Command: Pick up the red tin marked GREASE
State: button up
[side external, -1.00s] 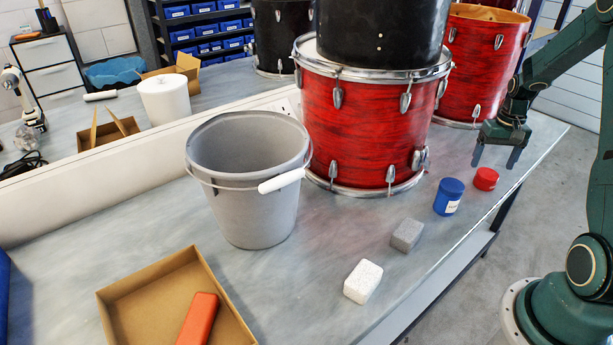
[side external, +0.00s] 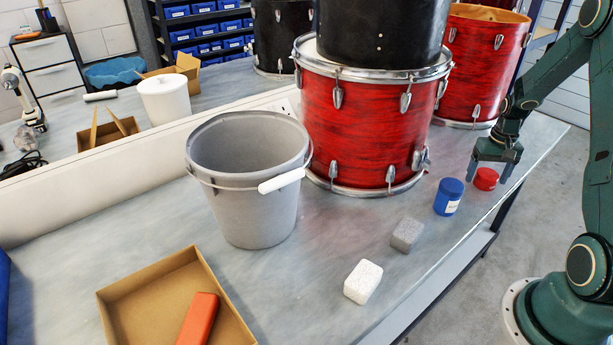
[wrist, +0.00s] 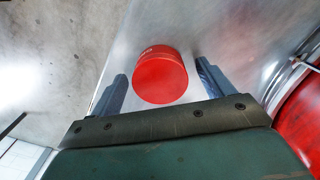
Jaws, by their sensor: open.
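The small red tin (side external: 486,179) stands upright on the bench near its right edge, beside a blue tin. My gripper (side external: 488,176) is open and low over the red tin, with a finger on each side of it. In the wrist view the red tin (wrist: 160,77) lies between the two fingertips of my gripper (wrist: 161,82), with gaps on both sides. Its round top faces the camera, and the lettering on its side is too small to read surely.
A blue tin (side external: 448,196) stands just left of the red tin. Grey (side external: 407,235) and white (side external: 363,281) blocks lie further forward. A red drum (side external: 365,130) stands behind, and a grey bucket (side external: 250,205) and a cardboard tray (side external: 125,290) are to the left. The bench edge is close.

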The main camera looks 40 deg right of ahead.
aim_at(488, 173)
jog(key=c, duration=1.1)
jog(key=shift+r, duration=0.15)
notch_tip(488, 173, up, 20)
dwell(0.6)
